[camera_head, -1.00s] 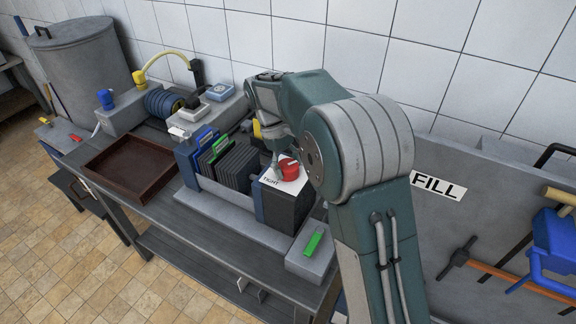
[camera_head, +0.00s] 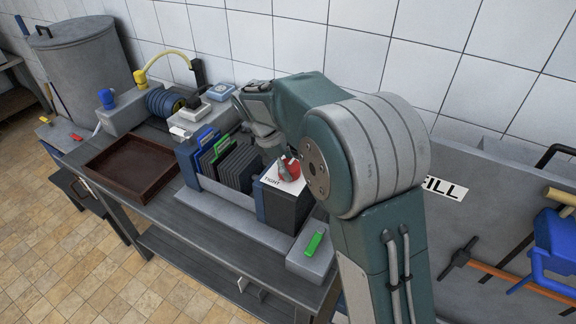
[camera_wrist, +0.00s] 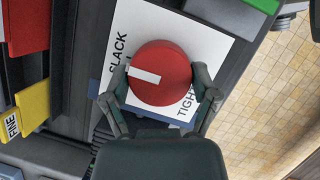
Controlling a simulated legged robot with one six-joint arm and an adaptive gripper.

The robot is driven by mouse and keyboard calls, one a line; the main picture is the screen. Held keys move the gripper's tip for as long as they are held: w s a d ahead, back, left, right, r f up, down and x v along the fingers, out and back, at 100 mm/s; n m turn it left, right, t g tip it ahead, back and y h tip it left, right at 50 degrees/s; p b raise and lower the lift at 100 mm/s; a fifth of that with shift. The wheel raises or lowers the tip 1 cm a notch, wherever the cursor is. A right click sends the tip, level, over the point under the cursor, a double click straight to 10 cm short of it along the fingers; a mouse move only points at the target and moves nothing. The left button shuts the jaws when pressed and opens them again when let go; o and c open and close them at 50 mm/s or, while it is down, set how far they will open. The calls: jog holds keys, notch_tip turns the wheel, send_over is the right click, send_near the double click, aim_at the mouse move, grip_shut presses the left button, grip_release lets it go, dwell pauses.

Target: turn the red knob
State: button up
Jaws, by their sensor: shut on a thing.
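The red knob (camera_head: 289,169) sits on a white label plate (camera_head: 270,182) on top of the dark block at the right end of the plate press. In the wrist view the knob (camera_wrist: 160,72) is round with a white pointer bar. The bar points left, toward the lower part of the word SLACK; TIGHT is printed at lower right. My gripper (camera_wrist: 162,90) is shut on the knob, one finger at each side. In the head view my gripper (camera_head: 283,166) is partly hidden behind my own wrist.
A brown tray (camera_head: 132,165) lies left of the press on the bench. A green lever (camera_head: 314,243) is on a grey box in front. A yellow FINE tag (camera_wrist: 32,107) and a red piece (camera_wrist: 25,25) are left of the label. A FILL panel stands at right.

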jog(key=shift+w, duration=0.1)
dwell(0.3)
jog(key=o, duration=1)
jog(key=shift+d, duration=0.2)
jog(key=shift+a+r, duration=0.1)
jog(key=shift+a, duration=0.05)
jog(key=v, duration=1.1)
jog(key=shift+r, duration=0.25)
jog(key=shift+a, duration=0.1)
